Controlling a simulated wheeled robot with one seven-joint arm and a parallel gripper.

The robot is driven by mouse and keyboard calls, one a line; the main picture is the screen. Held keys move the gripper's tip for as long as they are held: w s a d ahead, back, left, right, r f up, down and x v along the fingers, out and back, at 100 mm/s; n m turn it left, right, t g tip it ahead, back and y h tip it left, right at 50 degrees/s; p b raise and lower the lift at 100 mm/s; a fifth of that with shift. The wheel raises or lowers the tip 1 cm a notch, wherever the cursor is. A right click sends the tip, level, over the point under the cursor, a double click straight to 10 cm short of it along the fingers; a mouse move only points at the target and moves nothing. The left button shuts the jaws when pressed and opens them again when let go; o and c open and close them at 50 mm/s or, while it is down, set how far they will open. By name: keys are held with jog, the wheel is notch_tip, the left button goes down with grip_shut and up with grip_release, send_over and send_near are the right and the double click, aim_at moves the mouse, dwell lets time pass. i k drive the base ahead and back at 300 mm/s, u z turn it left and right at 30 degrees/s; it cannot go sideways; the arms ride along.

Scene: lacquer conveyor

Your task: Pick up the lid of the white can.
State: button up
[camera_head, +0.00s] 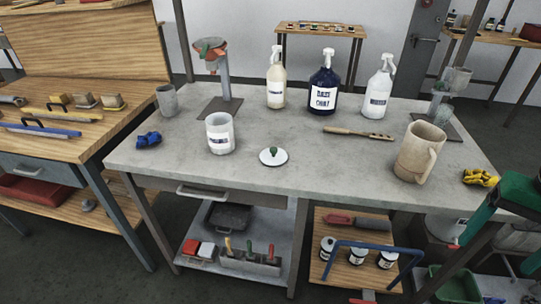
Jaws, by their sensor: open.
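A round white lid (264,160) with a green knob (273,152) lies flat on the grey workbench (300,185), near its front edge. The white can (219,145) stands upright to its left, with a label on its side and an open top. The lid and the can are apart. My gripper cannot be made out in this view.
Three spray bottles (322,95) stand behind the lid. A brush (358,132) and a beige jug (418,155) are to the right. A grey cup (167,101) and blue item (148,139) are at left. Bench around the lid is clear.

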aim_at(272, 157)
jog(key=k, duration=1.1)
jog(key=u, duration=0.55)
jog(key=i, duration=1.7)
jog(key=z, duration=0.75)
